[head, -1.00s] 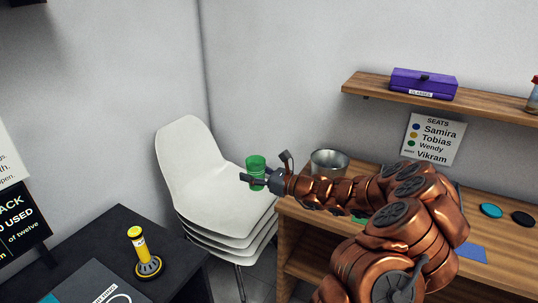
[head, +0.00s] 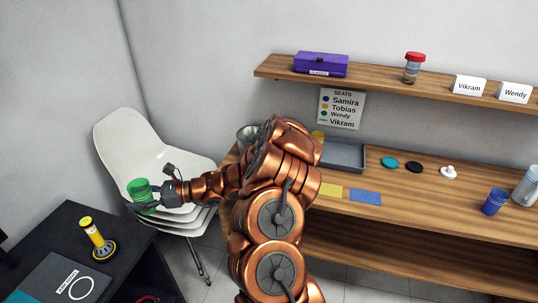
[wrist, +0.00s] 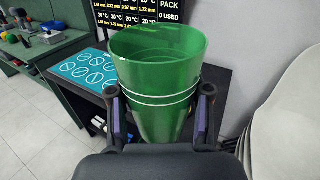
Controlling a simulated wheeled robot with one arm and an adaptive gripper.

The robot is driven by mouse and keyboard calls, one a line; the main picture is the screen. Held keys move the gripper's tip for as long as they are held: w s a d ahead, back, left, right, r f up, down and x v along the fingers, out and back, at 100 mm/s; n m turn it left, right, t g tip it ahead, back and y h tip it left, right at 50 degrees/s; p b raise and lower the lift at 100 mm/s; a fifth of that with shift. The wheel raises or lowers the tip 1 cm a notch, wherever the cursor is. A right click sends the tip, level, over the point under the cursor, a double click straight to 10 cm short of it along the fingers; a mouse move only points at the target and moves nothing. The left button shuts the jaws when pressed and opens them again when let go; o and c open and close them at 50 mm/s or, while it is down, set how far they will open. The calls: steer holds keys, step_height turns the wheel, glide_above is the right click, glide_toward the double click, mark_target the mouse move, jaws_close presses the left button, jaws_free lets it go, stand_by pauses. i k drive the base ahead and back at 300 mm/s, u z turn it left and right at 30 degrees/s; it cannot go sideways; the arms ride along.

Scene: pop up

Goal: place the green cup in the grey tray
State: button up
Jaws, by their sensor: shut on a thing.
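The green cup (head: 139,187) is in my gripper (head: 152,199), out over the gap between the dark table and the white chairs in the head view. In the wrist view the green cup (wrist: 157,70) has thin white rings and stands with its open top up. The two fingers of my gripper (wrist: 158,108) are shut on its sides. The grey tray (head: 345,165) lies on the wooden bench, to the right of my arm and well apart from the cup. My arm hides part of the bench to the left of the tray.
Stacked white chairs (head: 125,140) stand behind my gripper. A yellow-handled tool (head: 95,235) stands on the dark table (head: 135,244). The wooden bench (head: 425,205) also bears a metal bucket (head: 247,136), yellow and blue cards, discs and a blue cup (head: 494,203). A shelf (head: 400,88) runs above.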

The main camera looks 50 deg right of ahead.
mark_target(331, 152)
steer(key=u, duration=0.35)
steer(key=k, duration=0.4)
steer(key=z, duration=0.15)
steer(key=i, duration=1.3)
steer(key=z, duration=1.45)
steer(key=i, duration=0.75)
steer(key=z, duration=1.15)
steer(key=i, duration=0.25)
steer(key=z, duration=0.2)
